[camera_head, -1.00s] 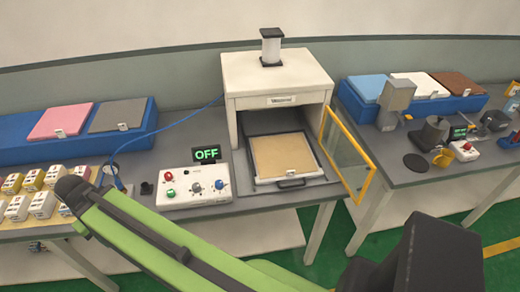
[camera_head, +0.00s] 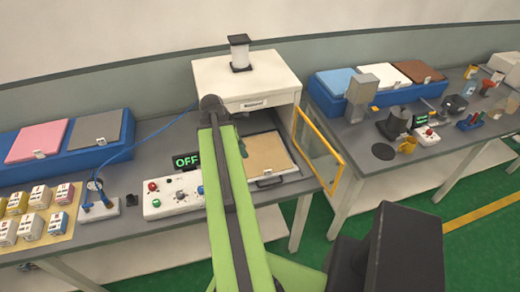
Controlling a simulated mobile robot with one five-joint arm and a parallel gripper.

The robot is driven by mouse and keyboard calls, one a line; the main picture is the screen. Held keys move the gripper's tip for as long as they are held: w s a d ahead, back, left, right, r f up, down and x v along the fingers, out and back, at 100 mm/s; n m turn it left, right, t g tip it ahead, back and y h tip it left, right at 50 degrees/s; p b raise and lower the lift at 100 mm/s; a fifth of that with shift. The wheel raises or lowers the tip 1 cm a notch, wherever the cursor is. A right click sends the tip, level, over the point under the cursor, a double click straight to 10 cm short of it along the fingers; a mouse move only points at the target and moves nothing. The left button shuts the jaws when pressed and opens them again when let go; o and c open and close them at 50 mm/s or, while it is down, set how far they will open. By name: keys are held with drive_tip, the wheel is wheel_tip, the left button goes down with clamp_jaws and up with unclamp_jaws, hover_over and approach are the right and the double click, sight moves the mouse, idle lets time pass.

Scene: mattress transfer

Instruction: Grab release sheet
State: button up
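Pink (camera_head: 37,141), grey (camera_head: 94,133), light-blue (camera_head: 335,82), white (camera_head: 386,72) and brown (camera_head: 420,72) sheets lie on the blue stands. My green arm reaches up across the middle of the view, its dark joint in front of the press's left side, and covers the tray's left edge. My gripper cannot be made out. A small dark piece beside the arm at the tray is unclear.
The yellow-framed glass door (camera_head: 319,150) stands open right of the tray. A control box (camera_head: 172,195) and a green OFF display (camera_head: 187,160) are left of it. Small labelled boxes (camera_head: 40,196) crowd the left table.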

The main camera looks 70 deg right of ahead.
drive_tip(key=s+b+x, duration=0.1)
drive_tip(key=b+x, duration=0.2)
drive_tip(key=x, duration=0.1)
drive_tip(key=b+x, duration=0.4)
drive_tip(key=s+d+r+b+x, duration=0.1)
drive_tip(key=b+x, duration=0.3)
drive_tip(key=x, duration=0.1)
drive_tip(key=shift+s+d+r, duration=0.1)
drive_tip(key=shift+s, duration=0.25)
drive_tip(key=shift+s+d, duration=0.1)
drive_tip(key=b+x, duration=0.5)
drive_tip(key=shift+d, duration=0.15)
drive_tip(key=shift+r, duration=0.1)
clamp_jaws()
